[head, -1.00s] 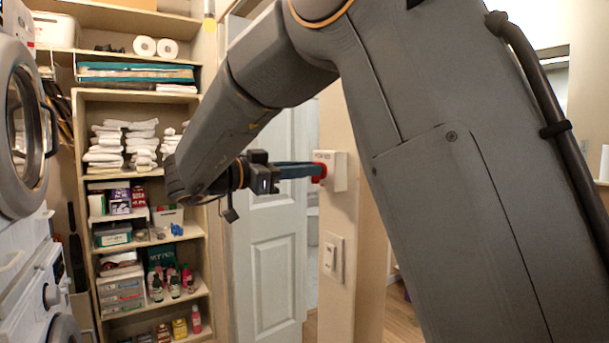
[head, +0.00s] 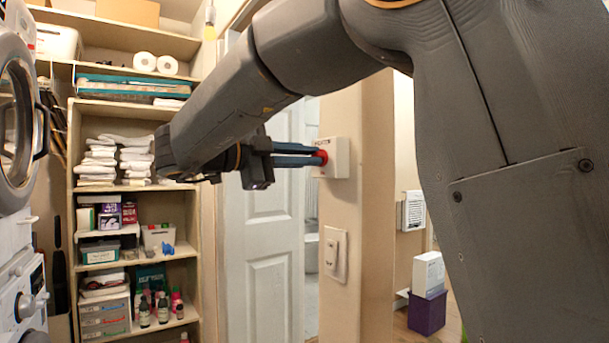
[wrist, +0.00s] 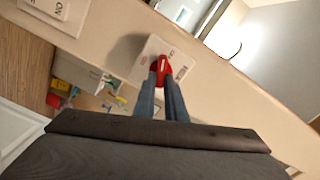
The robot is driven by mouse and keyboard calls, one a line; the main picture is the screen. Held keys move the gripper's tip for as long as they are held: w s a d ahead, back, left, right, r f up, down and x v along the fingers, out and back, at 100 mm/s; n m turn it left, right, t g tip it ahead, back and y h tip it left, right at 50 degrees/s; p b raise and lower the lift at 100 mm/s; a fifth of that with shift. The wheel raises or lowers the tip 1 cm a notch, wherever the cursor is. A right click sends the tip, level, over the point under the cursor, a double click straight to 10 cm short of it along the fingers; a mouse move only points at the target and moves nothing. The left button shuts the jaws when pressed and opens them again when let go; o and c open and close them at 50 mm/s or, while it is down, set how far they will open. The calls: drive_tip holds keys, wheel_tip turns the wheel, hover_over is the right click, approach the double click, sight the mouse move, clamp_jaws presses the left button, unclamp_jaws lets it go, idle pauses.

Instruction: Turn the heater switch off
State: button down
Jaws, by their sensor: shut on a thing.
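The heater switch is a white box (head: 341,158) on the end of the beige wall, with a red knob (head: 321,157) on its left face in the head view. The white plate (wrist: 172,53) and red knob (wrist: 159,66) also show in the wrist view. My gripper (head: 316,155) reaches the knob from the left with its blue fingers. In the wrist view the fingers (wrist: 161,82) are shut on the red knob, which looks turned at an angle to the plate. The plate's lettering is too small to read surely.
A white light switch (head: 335,254) sits lower on the same wall. A white door (head: 268,230) is behind my arm. Shelves with towels and bottles (head: 135,200) stand at the left, beside a washer (head: 18,290). A purple box (head: 427,312) stands at the right.

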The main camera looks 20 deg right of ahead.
drive_tip(key=shift+f+m+b, duration=0.15)
drive_tip(key=shift+m+b, duration=1)
drive_tip(key=shift+b, duration=0.35)
drive_tip(key=shift+f+m+b, duration=0.1)
drive_tip(key=shift+m+b, duration=1.05)
drive_tip(key=shift+b, duration=0.3)
drive_tip(key=c, duration=1.8)
unclamp_jaws()
drive_tip(key=shift+r, duration=0.1)
drive_tip(key=shift+s+a, duration=0.1)
drive_tip(key=v, duration=0.7)
drive_tip(key=shift+a+b, duration=0.3)
